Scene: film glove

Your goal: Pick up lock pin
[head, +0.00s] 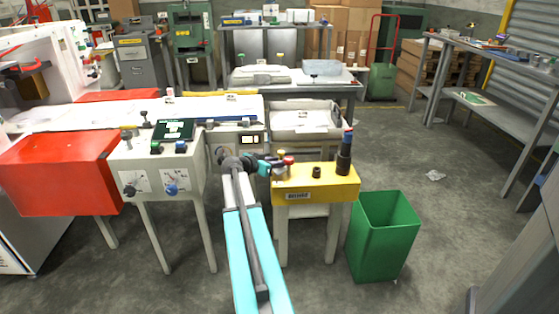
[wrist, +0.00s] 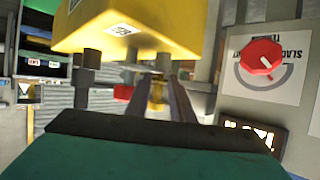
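A yellow-topped pin (head: 281,155) and a red-topped pin (head: 289,160) stand at the left end of the yellow box (head: 325,185). I cannot tell for certain which is the lock pin. My gripper (head: 270,164) is at that left end, close to the pins. The wrist view looks upside down, with the yellow box (wrist: 140,25) at the top. There, my gripper's dark fingers (wrist: 158,105) are apart, and the yellow knob (wrist: 157,92) shows in the gap. The red knob (wrist: 122,92) lies left of it. I see no contact.
A white control panel (head: 158,178) with knobs is left of my arm.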

